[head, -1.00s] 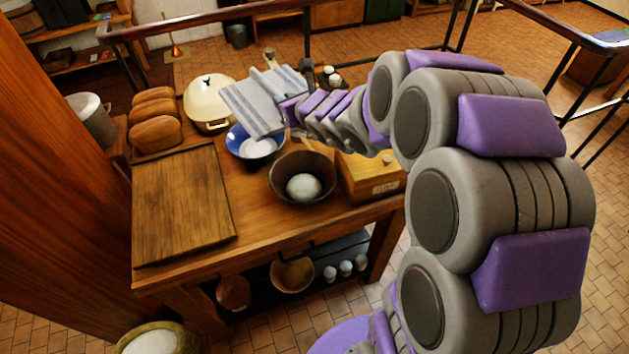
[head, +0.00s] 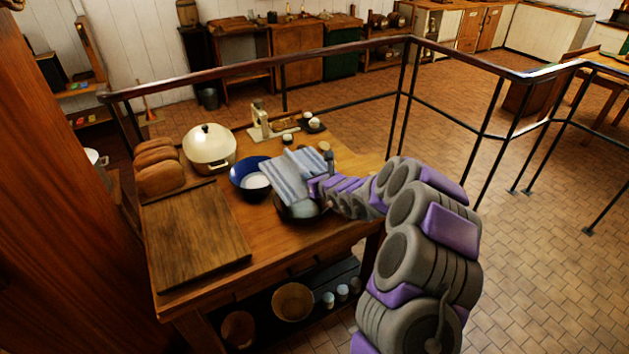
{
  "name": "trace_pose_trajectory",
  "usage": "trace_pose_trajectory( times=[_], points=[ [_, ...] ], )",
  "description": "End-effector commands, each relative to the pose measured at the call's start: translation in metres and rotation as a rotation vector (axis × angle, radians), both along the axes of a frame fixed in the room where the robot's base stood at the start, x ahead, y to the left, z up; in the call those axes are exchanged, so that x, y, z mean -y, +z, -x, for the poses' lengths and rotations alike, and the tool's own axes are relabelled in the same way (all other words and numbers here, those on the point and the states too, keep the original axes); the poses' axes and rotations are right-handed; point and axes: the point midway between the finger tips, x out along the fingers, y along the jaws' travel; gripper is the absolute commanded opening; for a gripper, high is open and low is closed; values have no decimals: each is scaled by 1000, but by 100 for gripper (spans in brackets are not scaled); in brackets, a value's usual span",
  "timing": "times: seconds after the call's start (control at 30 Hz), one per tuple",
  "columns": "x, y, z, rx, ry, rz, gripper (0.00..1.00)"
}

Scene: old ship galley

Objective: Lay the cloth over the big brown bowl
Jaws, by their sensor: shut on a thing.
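The blue-and-white striped cloth (head: 288,175) is held by my gripper (head: 317,186), which is shut on its right side. The cloth spreads to the left of the gripper, over the back part of the big brown bowl (head: 302,211). The bowl's front shows below the cloth; its inside is mostly hidden. I cannot tell whether the cloth touches the rim. The fingertips are small and partly hidden by the cloth and arm.
A blue bowl (head: 240,181) with white contents stands just left of the cloth. A cream lidded pot (head: 208,152), bread loaves (head: 160,178) and a wooden board (head: 195,234) fill the table's left. A scale-like item (head: 270,122) and small cups (head: 314,123) stand behind.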

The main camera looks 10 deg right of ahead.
Motion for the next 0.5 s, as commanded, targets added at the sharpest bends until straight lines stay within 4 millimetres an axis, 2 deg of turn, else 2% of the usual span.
trace_pose_trajectory(
  times=[0.17,0.5],
  points=[
    [9,-21,-7,1,-10,1,0],
    [16,-34,-7,1,-14,-4,0]
  ],
)
